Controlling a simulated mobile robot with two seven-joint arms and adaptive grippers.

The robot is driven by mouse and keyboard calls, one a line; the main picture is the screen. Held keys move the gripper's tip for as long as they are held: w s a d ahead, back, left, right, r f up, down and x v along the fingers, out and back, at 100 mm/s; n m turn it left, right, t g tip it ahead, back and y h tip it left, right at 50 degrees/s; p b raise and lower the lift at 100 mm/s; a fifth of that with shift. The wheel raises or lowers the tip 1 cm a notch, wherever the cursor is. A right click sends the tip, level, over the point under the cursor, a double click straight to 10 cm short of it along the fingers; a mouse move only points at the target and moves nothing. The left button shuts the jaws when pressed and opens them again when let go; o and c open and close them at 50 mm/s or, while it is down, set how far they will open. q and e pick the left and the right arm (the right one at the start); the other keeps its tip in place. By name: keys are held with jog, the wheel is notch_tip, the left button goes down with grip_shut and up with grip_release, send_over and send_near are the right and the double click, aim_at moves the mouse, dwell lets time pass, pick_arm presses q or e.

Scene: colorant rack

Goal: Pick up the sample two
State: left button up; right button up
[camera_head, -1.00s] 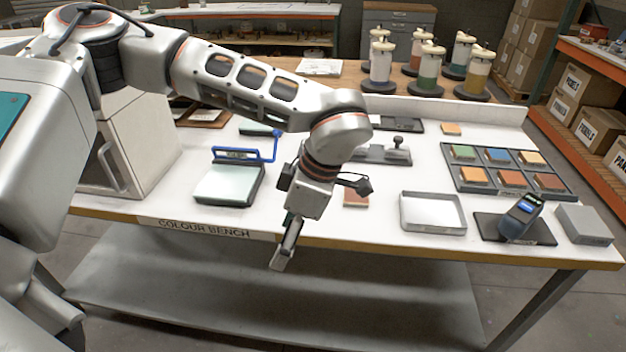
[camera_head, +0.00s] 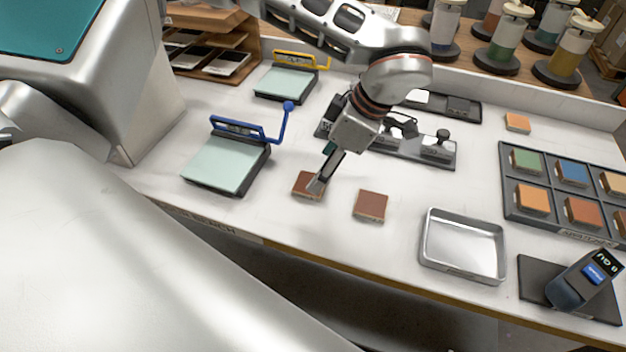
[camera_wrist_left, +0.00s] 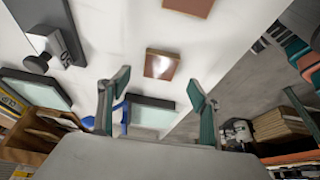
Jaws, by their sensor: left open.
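Two small brown square tiles lie flat on the white bench. One brown tile (camera_head: 300,181) is right by my left gripper (camera_head: 319,184), partly covered by a finger. The other brown tile (camera_head: 371,205) lies apart to its right. No label shows which is sample two. In the left wrist view, my left gripper (camera_wrist_left: 157,82) has its two fingers wide apart and empty. The nearer tile (camera_wrist_left: 162,65) shows in the gap beyond the fingertips, and the second tile (camera_wrist_left: 190,5) is cut by the top edge. My right gripper is not in view.
A pale panel device with a blue handle (camera_head: 225,165) stands left of the tiles. A metal tray (camera_head: 463,245), a handheld meter (camera_head: 585,280) and a rack of coloured tiles (camera_head: 514,221) are to the right. A dark fixture (camera_head: 380,148) lies behind. The bench's front edge is near.

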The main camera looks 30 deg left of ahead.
pick_arm(q)
jog(key=shift+p+x, duration=0.3)
jog(key=shift+x, duration=2.4)
jog(key=c, duration=1.1)
